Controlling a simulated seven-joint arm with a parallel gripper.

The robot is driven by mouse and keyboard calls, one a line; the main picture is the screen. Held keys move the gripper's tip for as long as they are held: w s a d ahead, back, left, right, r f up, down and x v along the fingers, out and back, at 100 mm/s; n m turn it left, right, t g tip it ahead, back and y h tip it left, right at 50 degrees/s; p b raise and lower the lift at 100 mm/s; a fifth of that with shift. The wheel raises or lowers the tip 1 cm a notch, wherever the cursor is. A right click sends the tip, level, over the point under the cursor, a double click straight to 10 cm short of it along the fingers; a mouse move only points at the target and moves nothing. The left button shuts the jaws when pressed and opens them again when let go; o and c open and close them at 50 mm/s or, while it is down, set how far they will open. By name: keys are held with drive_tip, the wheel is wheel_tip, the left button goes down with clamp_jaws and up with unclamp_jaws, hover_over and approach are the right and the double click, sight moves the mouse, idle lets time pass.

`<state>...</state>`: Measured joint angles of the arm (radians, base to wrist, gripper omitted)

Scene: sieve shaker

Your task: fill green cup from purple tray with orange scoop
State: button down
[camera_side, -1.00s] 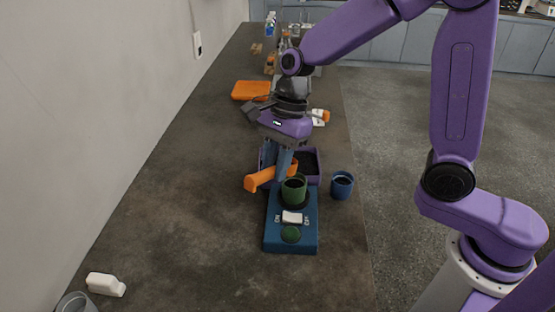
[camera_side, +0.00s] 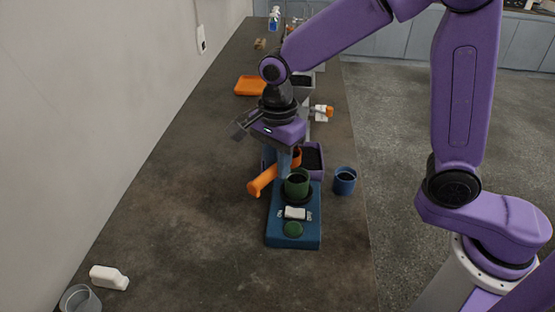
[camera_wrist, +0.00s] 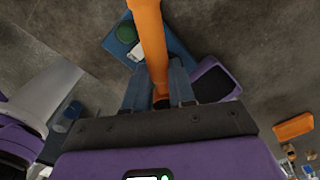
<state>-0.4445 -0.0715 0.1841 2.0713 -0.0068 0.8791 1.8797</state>
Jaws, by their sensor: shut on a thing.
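My gripper (camera_side: 284,172) is shut on the orange scoop (camera_side: 262,182). The scoop's handle slants down to the left in the side view, and its head is close behind the green cup (camera_side: 297,188), partly hidden by my fingers. In the wrist view the scoop handle (camera_wrist: 150,40) runs up from between my gripper's fingers (camera_wrist: 160,84). The green cup stands upright on a blue shaker base (camera_side: 280,236) and has dark contents. The purple tray (camera_side: 322,162), with dark material in it, is just behind. Whether the scoop holds material cannot be seen.
A blue cup (camera_side: 344,182) stands right of the shaker, near the table edge. An orange tray (camera_side: 249,86) lies farther back.

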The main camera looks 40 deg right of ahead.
idle(0.3)
drive_tip(key=shift+r, duration=0.55)
drive_tip(key=shift+f, duration=0.55)
drive_tip(key=shift+w+d+f+m+t+y, duration=0.2)
drive_tip(key=shift+w+d+f+m+y, duration=0.35)
drive_tip(key=shift+w+d+f+m, duration=1.3)
drive_tip(key=shift+w+d+f+m+t+y, duration=0.4)
drive_tip(key=shift+w+d, duration=0.7)
drive_tip(key=shift+w, duration=1.85)
drive_tip(key=shift+w+d+f+m+y, duration=0.85)
drive_tip(key=shift+w+d, duration=0.65)
drive_tip(key=shift+w, duration=0.9)
drive_tip(key=shift+s+d+r+t+y, duration=0.2)
drive_tip(key=shift+d+r+t+y, duration=0.35)
drive_tip(key=shift+y, duration=0.8)
drive_tip(key=shift+s+d+r+t+y, duration=0.15)
drive_tip(key=shift+d+r+t+y, duration=0.35)
drive_tip(key=shift+y, duration=0.9)
drive_tip(key=shift+s+d+r+t+y, duration=0.2)
drive_tip(key=shift+d+r+t+y, duration=0.35)
drive_tip(key=shift+y, duration=0.8)
drive_tip(key=shift+d, duration=0.1)
